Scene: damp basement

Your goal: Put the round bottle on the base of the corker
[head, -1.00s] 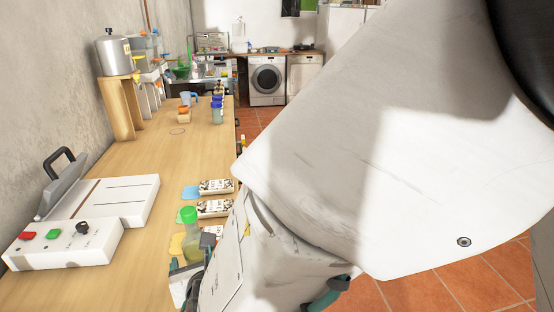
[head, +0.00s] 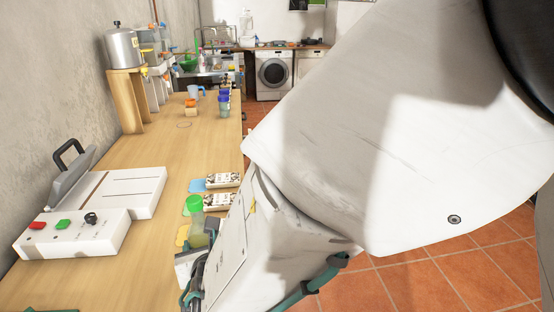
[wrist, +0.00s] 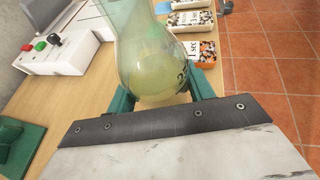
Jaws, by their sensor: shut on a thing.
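The round bottle (wrist: 152,62) is a clear greenish flask with pale yellow-green liquid inside. In the wrist view it sits between the green fingers of my gripper (wrist: 160,90), which is shut on it.
A white sealing machine (head: 95,228) with red and green buttons stands on the left of the wooden bench (head: 150,165). Patterned boxes (head: 222,180) with coloured cards lie along the right edge. Blue-capped jars (head: 224,105) stand farther back. The bench's middle is clear.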

